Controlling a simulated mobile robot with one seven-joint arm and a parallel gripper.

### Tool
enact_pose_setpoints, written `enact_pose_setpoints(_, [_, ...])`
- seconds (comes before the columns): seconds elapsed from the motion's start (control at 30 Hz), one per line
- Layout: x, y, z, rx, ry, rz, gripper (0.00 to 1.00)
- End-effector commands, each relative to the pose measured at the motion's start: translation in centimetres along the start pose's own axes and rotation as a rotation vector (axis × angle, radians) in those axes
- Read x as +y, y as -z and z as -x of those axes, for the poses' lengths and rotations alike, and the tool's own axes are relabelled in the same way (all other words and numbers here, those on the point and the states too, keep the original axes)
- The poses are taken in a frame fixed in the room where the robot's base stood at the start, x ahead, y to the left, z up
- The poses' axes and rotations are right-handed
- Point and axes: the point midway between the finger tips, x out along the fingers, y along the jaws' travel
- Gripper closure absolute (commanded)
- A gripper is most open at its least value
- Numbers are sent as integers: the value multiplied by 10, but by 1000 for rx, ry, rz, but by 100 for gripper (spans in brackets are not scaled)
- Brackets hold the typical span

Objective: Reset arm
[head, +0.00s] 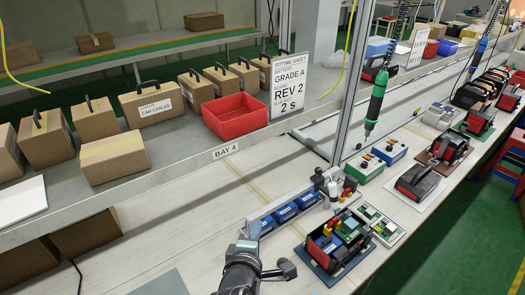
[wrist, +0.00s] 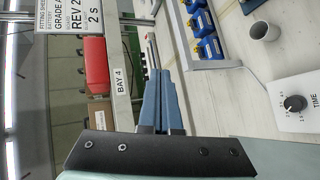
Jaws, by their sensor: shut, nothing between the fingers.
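My gripper (wrist: 161,78) is seen from above its palm in the wrist view. Its two blue fingers lie together, shut, with nothing between them. They point toward the shelf edge with the BAY 4 label (wrist: 120,80). In the head view my gripper (head: 251,230) rises from the bottom middle, at the left end of the rail of blue batteries (head: 284,213). It is seen from behind there, and its fingertips are small and partly hidden. In the wrist view the blue batteries (wrist: 209,48) sit in their rail to the right of the fingers, apart from them.
A white cup (wrist: 264,29) and a white TIME dial panel (wrist: 295,105) are at the right in the wrist view. An open battery unit (head: 337,245) stands right of my gripper on the bench. A green hanging tool (head: 376,100) and a red bin (head: 235,116) are farther back. Bench space left of my gripper is clear.

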Motion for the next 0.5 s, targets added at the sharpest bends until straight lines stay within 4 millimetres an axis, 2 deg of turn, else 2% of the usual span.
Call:
enact_pose_setpoints(0.03, [42, -1, 6, 17, -81, -112, 100])
enact_pose_setpoints(0.1, [95, -2, 18, 53, -178, -267, 100])
enact_pose_setpoints(0.17, [139, -4, 34, 95, -260, -398, 100])
enact_pose_setpoints(0.2, [167, -6, 46, 127, -313, -483, 100])
enact_pose_setpoints(0.27, [208, -10, 68, 186, -392, -608, 100])
enact_pose_setpoints(0.3, [234, -12, 84, 231, -443, -689, 100])
enact_pose_setpoints(0.37, [270, -18, 112, 306, -518, -808, 100])
enact_pose_setpoints(0.4, [293, -21, 133, 363, -566, -884, 100])
enact_pose_setpoints(0.47, [324, -27, 167, 458, -634, -993, 100])
enact_pose_setpoints(0.5, [343, -31, 191, 526, -675, -1061, 100])
